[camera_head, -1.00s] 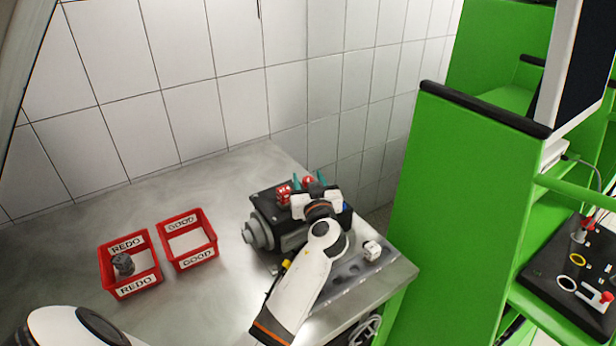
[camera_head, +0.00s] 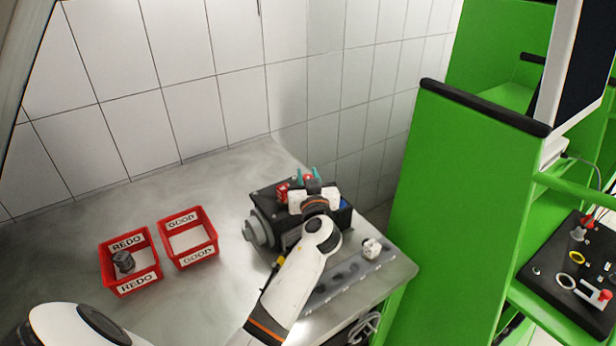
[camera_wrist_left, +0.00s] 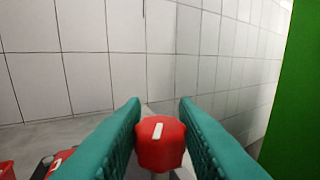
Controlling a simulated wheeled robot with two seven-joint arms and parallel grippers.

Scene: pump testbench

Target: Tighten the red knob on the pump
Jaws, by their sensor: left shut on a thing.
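The black pump (camera_head: 264,205) sits on the metal table. A red knob (camera_head: 308,178) on its back part is between the teal fingers of my left gripper (camera_head: 308,174). In the left wrist view, the red knob (camera_wrist_left: 160,145) has a white mark on top, tilted slightly off the vertical. The fingers (camera_wrist_left: 160,125) are on both sides of it, shut on it. The knob's lower part and base are hidden. A second red part (camera_head: 283,193) stands on the pump to the left. My right gripper is not in view.
A red REDO bin (camera_head: 137,291) with a dark grey part in it and an empty red GOOD bin (camera_head: 206,228) stand to the left. A green frame (camera_head: 440,200) stands further right.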

